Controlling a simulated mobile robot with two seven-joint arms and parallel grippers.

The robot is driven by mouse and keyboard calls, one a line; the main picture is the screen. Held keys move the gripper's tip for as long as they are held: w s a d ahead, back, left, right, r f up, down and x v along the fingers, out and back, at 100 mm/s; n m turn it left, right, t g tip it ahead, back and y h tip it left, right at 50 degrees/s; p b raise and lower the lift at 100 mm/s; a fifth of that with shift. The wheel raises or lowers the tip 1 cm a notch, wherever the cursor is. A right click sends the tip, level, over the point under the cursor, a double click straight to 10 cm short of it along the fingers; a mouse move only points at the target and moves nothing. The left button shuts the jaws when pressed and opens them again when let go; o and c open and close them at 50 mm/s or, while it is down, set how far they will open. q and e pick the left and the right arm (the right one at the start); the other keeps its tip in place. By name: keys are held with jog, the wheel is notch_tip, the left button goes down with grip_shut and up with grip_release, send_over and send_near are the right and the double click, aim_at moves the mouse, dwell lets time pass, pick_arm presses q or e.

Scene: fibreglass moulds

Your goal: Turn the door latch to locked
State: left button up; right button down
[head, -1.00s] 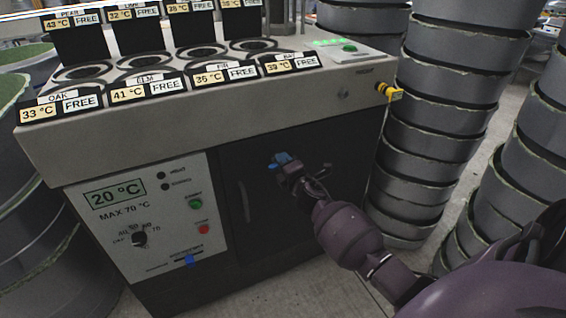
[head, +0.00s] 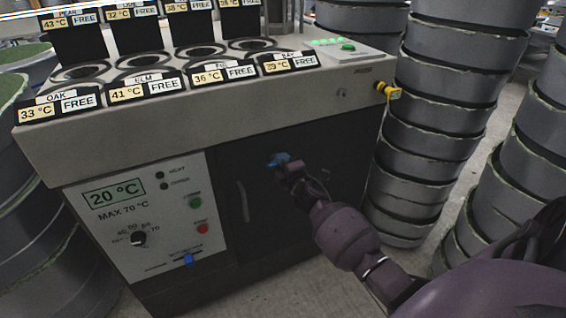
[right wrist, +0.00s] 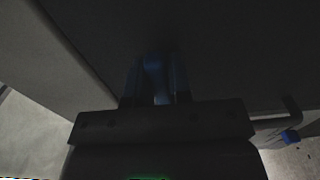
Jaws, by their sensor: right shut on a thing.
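The dark cabinet door (head: 262,205) is closed on the front of the machine, with a curved handle (head: 242,200) at its left. A blue door latch (head: 277,160) shows on the door's upper part. My right gripper (head: 284,167) is at the latch, shut on it. In the right wrist view the blue latch (right wrist: 153,75) shows dimly between the fingers of my right gripper (right wrist: 155,85). The fingers hide part of the latch, and its exact angle and any lock marks cannot be read. My left gripper is not in view.
A control panel (head: 140,222) with a 20 °C display, knob, buttons and a blue slider (head: 188,260) is left of the door. A yellow-black plug (head: 388,90) sticks out at the right corner. Stacked grey moulds (head: 440,110) stand close on the right.

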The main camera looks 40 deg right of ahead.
jog(key=c, duration=1.1)
grip_release()
jog(key=shift+w+d+r, duration=0.1)
jog(key=shift+r, duration=0.4)
jog(key=shift+o, duration=0.3)
jog(key=shift+w+f, duration=0.15)
jog(key=shift+f, duration=0.3)
jog(key=p+v, duration=0.1)
jog(key=v, duration=0.9)
jog(key=shift+s, duration=0.4)
